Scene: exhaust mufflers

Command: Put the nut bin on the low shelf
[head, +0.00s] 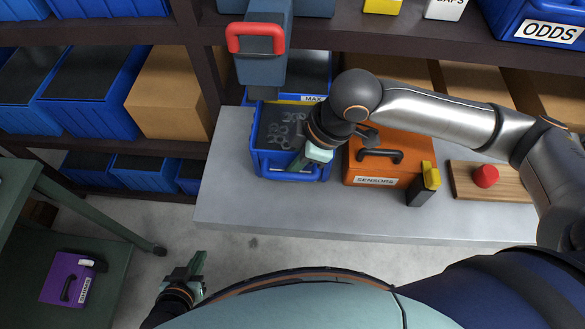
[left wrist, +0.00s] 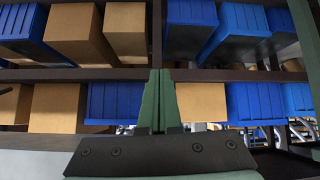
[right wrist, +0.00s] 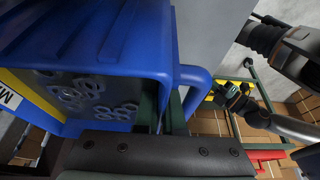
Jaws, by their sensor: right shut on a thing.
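The nut bin (head: 258,160) is a blue bin with grey nuts showing on it, standing on the grey worktop in the head view. It fills the upper left of the right wrist view (right wrist: 130,50). My right gripper (head: 303,160) is at the bin's front side, shut on its blue front handle (right wrist: 196,78); the fingers partly hide the grip. My left gripper (head: 196,264) is empty, fingers together, below the worktop's front edge. A green stand's lower shelf (head: 105,290) is at lower left. I cannot tell whether it is the low shelf meant.
An orange SENSORS case (head: 375,165) stands close right of the bin. A black and yellow item (head: 422,190) and a red knob on a board (head: 486,176) are farther right. A red-handled grey case (head: 262,70) is above. A purple case (head: 66,278) occupies part of the lower shelf.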

